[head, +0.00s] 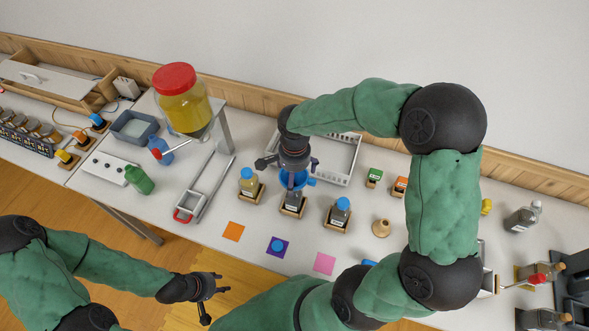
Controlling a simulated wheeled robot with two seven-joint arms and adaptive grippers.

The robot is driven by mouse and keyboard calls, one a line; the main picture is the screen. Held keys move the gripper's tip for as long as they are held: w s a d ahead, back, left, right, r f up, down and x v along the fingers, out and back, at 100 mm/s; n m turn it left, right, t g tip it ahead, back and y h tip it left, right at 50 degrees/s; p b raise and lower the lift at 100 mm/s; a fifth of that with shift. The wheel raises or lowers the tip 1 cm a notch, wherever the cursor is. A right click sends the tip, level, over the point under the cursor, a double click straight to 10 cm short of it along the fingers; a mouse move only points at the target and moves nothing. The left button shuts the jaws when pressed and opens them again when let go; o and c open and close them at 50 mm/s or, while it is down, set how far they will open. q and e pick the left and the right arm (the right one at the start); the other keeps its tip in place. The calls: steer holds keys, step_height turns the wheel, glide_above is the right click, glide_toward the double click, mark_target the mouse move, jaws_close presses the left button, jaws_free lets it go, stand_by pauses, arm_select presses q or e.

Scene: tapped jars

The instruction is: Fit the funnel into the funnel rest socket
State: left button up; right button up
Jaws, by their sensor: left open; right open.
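A blue funnel (294,179) sits over a dark-grey bottle (292,201) in a small wooden holder, the middle one of three bottles in a row. My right gripper (289,165) is right above the funnel with its fingers spread to either side, partly hiding it. I cannot tell whether the fingers touch it. A small tan round piece (381,227) with a raised centre stands to the right of the bottles; it may be the funnel rest socket, but I cannot be sure. My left gripper (207,296) is open and empty in front of the table.
A white basket (340,160) lies behind. A red-lidded jar of yellow liquid (182,100) stands back left. Orange (233,231), purple and pink (324,263) squares lie in front.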

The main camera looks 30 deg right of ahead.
mark_target(295, 183)
steer(key=shift+f, duration=0.15)
steer(key=shift+c, duration=0.3)
steer(key=c, duration=1.2)
steer(key=shift+r, duration=0.5)
steer(key=shift+r+p, duration=0.8)
steer(key=shift+r, duration=0.05)
steer(key=shift+r, duration=0.1)
step_height(295, 183, up, 6)
steer(key=p, duration=0.4)
